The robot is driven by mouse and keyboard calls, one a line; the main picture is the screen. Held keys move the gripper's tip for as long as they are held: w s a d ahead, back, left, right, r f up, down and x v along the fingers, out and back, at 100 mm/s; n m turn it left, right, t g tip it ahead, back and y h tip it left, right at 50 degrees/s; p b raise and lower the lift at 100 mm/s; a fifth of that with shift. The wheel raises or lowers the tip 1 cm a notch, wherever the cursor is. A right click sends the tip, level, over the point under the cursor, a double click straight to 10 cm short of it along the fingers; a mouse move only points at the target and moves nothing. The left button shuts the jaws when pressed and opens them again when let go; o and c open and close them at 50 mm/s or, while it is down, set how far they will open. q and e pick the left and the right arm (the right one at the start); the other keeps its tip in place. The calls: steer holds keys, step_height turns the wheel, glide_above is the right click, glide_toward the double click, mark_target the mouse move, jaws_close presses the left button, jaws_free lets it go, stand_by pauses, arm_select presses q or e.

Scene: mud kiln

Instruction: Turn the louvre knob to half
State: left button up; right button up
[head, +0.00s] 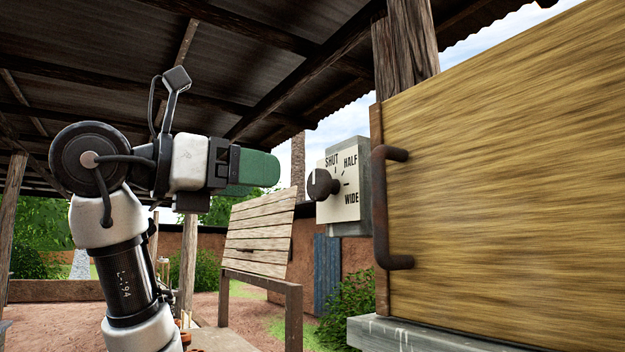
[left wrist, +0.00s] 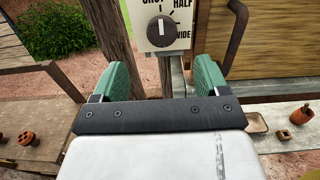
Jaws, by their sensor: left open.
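The louvre knob (head: 322,185) is a dark round knob on a pale dial plate (head: 350,205) marked SHUT, HALF and WIDE. It also shows in the left wrist view (left wrist: 161,32), where its light pointer line points up, roughly towards SHUT; the top of the dial is cut off there. My left gripper (head: 262,168) has green fingers that point at the dial from the left in the head view, apart from the knob. In the left wrist view its fingers (left wrist: 160,76) are spread and empty, with the knob beyond and above the gap. My right gripper is out of view.
A wooden panel (head: 510,165) with a dark bent handle (head: 382,210) stands close right of the dial, above a grey ledge (head: 440,336). A slatted board (head: 258,235) stands behind on the left. Small clay pieces (left wrist: 28,139) lie on the bench below. Air before the knob looks clear.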

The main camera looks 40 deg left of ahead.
mark_target(314, 184)
arm_select(q)
steer(key=p+x, duration=0.2)
steer(key=x, duration=0.5)
steer(key=shift+w+d, duration=0.3)
steer(key=shift+w, duration=0.35)
steer(key=shift+d, duration=0.1)
steer(key=shift+c, duration=1.2)
steer(key=c, duration=0.7)
